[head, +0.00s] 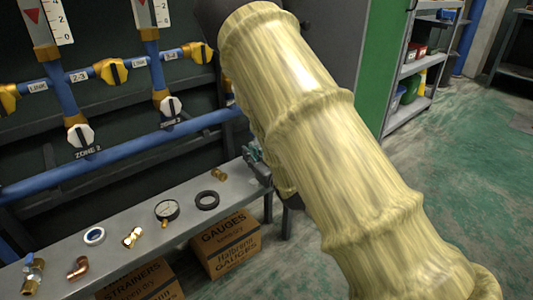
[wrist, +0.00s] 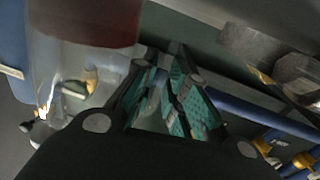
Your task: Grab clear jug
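My gripper (wrist: 165,62) shows in the wrist view with its teal-padded fingers apart and nothing visible between them. In the head view, only a small part of my gripper (head: 254,163) shows beside my pale yellow sleeved arm, at the right end of the grey bench. A see-through vessel, seemingly the clear jug (wrist: 82,62), stands close at the left of the wrist view, with a dark red part at its top. It is beside the fingers, not between them. I see no jug in the head view; my arm may hide it.
The grey bench (head: 120,262) holds a gauge (head: 167,210), a black ring (head: 207,200), a white ring (head: 94,236) and brass fittings. Blue pipes with yellow valves run behind. Cardboard boxes (head: 228,245) sit below. Shelves (head: 412,90) and open green floor lie right.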

